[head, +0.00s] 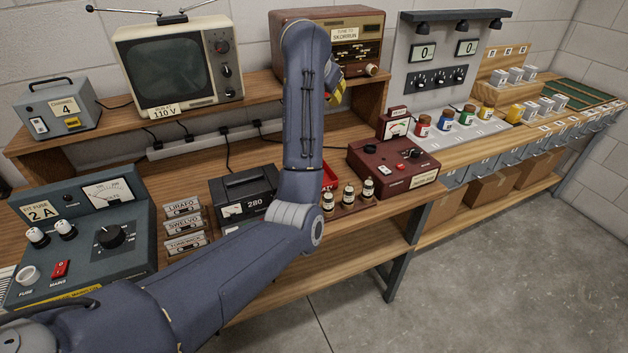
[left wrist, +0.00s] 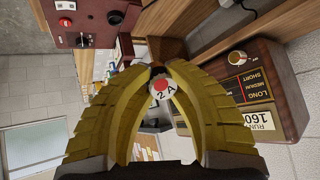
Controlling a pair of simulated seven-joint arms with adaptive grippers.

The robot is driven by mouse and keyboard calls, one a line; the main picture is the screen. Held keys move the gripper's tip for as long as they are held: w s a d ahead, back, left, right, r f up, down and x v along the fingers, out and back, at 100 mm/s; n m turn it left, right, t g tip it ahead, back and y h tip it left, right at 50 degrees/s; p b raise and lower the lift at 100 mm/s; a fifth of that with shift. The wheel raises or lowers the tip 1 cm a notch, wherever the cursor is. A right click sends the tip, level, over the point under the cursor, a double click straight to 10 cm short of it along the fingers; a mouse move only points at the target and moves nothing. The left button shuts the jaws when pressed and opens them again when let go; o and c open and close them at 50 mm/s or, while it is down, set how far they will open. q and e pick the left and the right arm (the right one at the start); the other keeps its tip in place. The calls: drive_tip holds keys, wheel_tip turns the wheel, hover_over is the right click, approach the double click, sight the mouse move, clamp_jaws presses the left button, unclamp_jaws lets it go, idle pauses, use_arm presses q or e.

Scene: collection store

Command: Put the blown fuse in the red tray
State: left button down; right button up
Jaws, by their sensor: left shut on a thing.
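My left gripper (head: 338,88) is up in front of the radio, partly hidden behind my own forearm. In the left wrist view its yellow fingers (left wrist: 160,75) are shut on a small fuse (left wrist: 161,90), whose pale end face has a red spot and the mark "2 A". In the head view the fuse cannot be made out. The red tray (head: 330,177) lies on the bench, mostly hidden behind my arm; only a red piece shows. The gripper is above and behind it in the picture. My right gripper is in neither view.
Several small cartridges (head: 349,196) stand in front of the dark red meter box (head: 395,165). The black unit marked 280 (head: 245,195) is left of my arm. The grey unit (head: 85,240) with a fuse socket is at far left. The radio (head: 330,38) and television (head: 180,65) stand on the shelf.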

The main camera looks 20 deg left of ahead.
use_arm(q)
drive_tip(key=w+f+m+g, duration=0.1)
drive_tip(key=w+m+g, duration=0.2)
drive_tip(key=w+m, duration=0.15)
drive_tip(key=s+a+f+m+g, duration=0.1)
drive_tip(key=f+m, duration=0.1)
drive_tip(key=f, duration=0.7)
drive_tip(key=a+f+m+g+y, duration=0.1)
drive_tip(key=a+f+m, duration=0.1)
drive_tip(key=f, duration=0.7)
drive_tip(key=s+a+f+m+g+y, duration=0.1)
drive_tip(key=f+m, duration=0.1)
drive_tip(key=f, duration=0.8)
drive_tip(key=shift+s+a+m, duration=0.25)
drive_tip(key=shift+s+a, duration=0.05)
drive_tip(key=shift+a, duration=0.1)
drive_tip(key=shift+f, duration=0.2)
drive_tip(key=c, duration=1.3)
unclamp_jaws()
drive_tip(key=v, duration=1.2)
drive_tip(key=shift+w+r, duration=0.1)
drive_tip(key=shift+r, duration=0.1)
